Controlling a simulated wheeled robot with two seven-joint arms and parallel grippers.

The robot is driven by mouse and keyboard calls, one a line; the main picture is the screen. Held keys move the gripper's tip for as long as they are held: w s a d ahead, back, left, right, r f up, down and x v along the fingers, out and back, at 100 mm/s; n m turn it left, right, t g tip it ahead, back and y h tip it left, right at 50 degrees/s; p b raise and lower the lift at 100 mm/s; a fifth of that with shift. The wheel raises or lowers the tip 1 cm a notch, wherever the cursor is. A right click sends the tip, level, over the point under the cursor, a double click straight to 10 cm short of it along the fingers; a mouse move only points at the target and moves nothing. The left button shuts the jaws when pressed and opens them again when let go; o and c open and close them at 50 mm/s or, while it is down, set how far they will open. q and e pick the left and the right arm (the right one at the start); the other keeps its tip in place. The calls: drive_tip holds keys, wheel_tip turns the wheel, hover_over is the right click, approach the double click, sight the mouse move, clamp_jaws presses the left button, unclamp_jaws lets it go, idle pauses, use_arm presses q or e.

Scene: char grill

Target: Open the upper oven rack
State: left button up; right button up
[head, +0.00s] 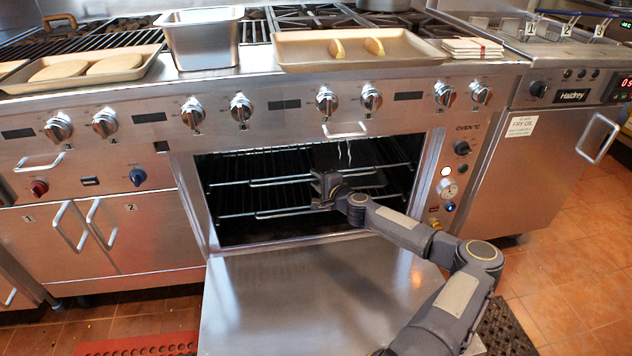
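The oven (240,160) below the control panel stands open, with its door (290,290) folded down flat in front. Inside are two wire racks, the upper rack (280,181) and the lower rack (283,213). Both look pushed in, with their front bars near the oven mouth. My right gripper (325,186) reaches in from the right, at the front bar of the upper rack near its middle. It covers part of that bar. I cannot tell whether its fingers are around the bar or touching it. My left gripper is not in view.
Above the oven stand a metal pan (203,45), a tray with two yellow pieces (300,60) and a tray with two buns (60,88). Control knobs (327,101) line the panel. Closed cabinets (60,235) are at left; a fryer cabinet (530,165) is at right.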

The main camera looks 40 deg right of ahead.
drive_tip(key=shift+w, duration=0.3)
clamp_jaws()
drive_tip(key=shift+s+f, duration=0.1)
drive_tip(key=shift+f, duration=0.05)
